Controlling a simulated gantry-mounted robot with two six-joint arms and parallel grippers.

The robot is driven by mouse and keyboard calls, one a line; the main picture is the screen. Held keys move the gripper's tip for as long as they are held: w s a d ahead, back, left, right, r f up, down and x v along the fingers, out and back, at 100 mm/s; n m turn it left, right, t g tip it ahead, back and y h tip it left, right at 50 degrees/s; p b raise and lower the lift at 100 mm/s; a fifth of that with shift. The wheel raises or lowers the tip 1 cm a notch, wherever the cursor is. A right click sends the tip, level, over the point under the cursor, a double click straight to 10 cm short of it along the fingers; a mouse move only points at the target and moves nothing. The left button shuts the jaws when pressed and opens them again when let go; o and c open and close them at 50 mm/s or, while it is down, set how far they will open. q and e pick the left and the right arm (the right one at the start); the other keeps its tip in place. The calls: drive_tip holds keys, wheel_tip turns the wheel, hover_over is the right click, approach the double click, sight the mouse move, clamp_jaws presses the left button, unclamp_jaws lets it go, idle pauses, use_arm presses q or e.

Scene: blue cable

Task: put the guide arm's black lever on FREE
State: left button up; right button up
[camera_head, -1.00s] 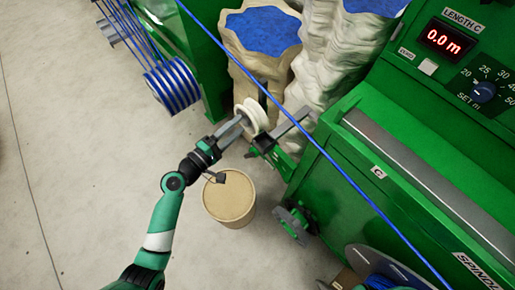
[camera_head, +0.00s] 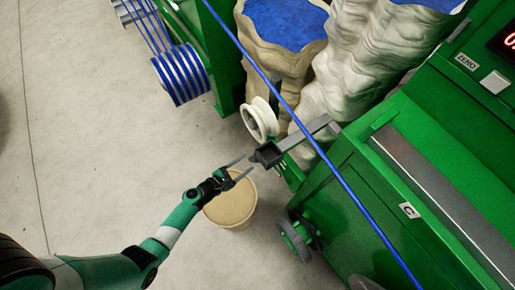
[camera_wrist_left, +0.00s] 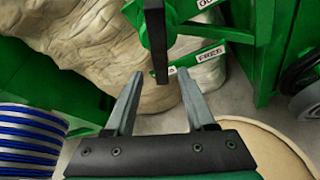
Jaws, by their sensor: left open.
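The guide arm (camera_head: 318,131) is a grey bar with a white pulley (camera_head: 259,119), beside the green machine. Its black lever (camera_wrist_left: 158,42) hangs down in the left wrist view; a dark block (camera_head: 267,154) shows at that spot in the head view. A white FREE label (camera_wrist_left: 211,54) is right of the lever's lower part, and another label, cut off, is above it. My left gripper (camera_head: 243,168) is open and empty, close to the dark block. In the wrist view the lever's lower end appears between its fingertips (camera_wrist_left: 160,74); I cannot tell the depth. My right gripper is out of view.
A blue cable (camera_head: 307,134) runs diagonally past the guide arm. A tan round container (camera_head: 232,207) stands below my gripper. Pale sacks (camera_head: 350,75) with blue contents stand behind, and a blue cable coil (camera_head: 177,75) is at upper left. The floor at left is clear.

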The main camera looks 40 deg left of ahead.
sight(251, 161)
use_arm(q)
drive_tip(key=b+x, duration=0.2)
drive_tip(key=x, duration=0.4)
drive_tip(key=shift+w+d+f, duration=0.1)
drive_tip(key=shift+w+f, duration=0.1)
drive_tip(key=shift+f, duration=0.05)
drive_tip(key=shift+w+b, duration=0.3)
drive_tip(key=shift+w, duration=0.05)
clamp_jaws()
idle(0.7)
